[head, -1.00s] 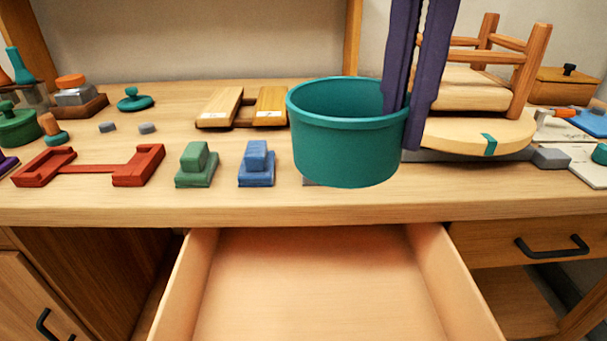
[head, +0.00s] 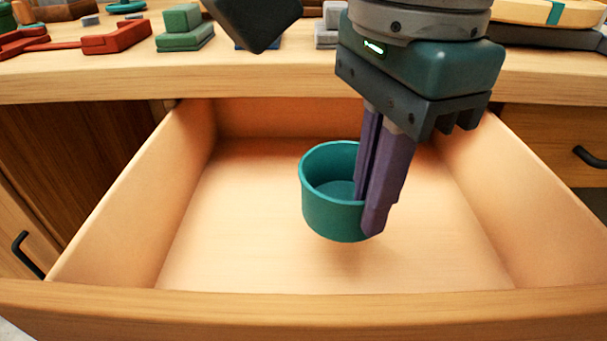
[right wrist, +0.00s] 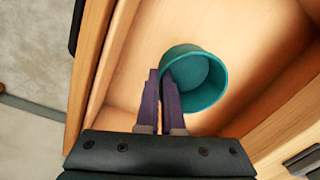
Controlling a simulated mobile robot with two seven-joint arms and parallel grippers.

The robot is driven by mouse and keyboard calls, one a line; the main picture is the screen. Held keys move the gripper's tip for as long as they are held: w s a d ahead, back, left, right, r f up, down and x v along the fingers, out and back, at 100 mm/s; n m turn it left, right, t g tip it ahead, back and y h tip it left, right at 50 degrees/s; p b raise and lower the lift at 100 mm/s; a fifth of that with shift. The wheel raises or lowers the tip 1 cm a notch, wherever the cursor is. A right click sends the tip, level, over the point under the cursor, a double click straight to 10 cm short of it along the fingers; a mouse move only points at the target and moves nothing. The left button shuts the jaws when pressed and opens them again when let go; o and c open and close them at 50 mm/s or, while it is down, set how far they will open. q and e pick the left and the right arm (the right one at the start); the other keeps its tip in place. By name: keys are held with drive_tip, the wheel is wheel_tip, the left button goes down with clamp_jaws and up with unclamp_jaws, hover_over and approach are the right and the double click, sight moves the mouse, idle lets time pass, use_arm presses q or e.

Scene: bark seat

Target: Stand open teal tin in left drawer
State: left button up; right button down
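The open teal tin (head: 330,210) is upright, mouth up, inside the open drawer (head: 230,275). A soft shadow below it suggests it is a little above the drawer floor; I cannot tell the exact gap. My right gripper (head: 377,215) comes down from above and is shut on the tin's right wall, one purple finger inside and one outside. In the right wrist view the tin (right wrist: 205,95) sits at the tips of the purple fingers (right wrist: 162,92), with its empty inside showing. My left gripper is not in view.
The drawer is otherwise empty, with free floor around the tin. Its side walls and front edge (head: 300,305) stand around it. On the worktop behind are a green block (head: 183,25), a red bracket (head: 115,38) and other pieces.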

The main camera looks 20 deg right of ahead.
wheel_tip(320, 180, down, 9)
drive_tip(key=shift+f+b, duration=0.15)
drive_tip(key=shift+b, duration=0.9)
drive_tip(key=shift+f, duration=0.2)
drive_tip(key=c, duration=1.1)
unclamp_jaws()
drive_tip(key=shift+r, duration=0.1)
drive_tip(key=shift+o, duration=0.2)
drive_tip(key=shift+r, duration=0.2)
wheel_tip(320, 180, up, 12)
drive_tip(key=p, duration=0.3)
drive_tip(key=shift+s, duration=0.2)
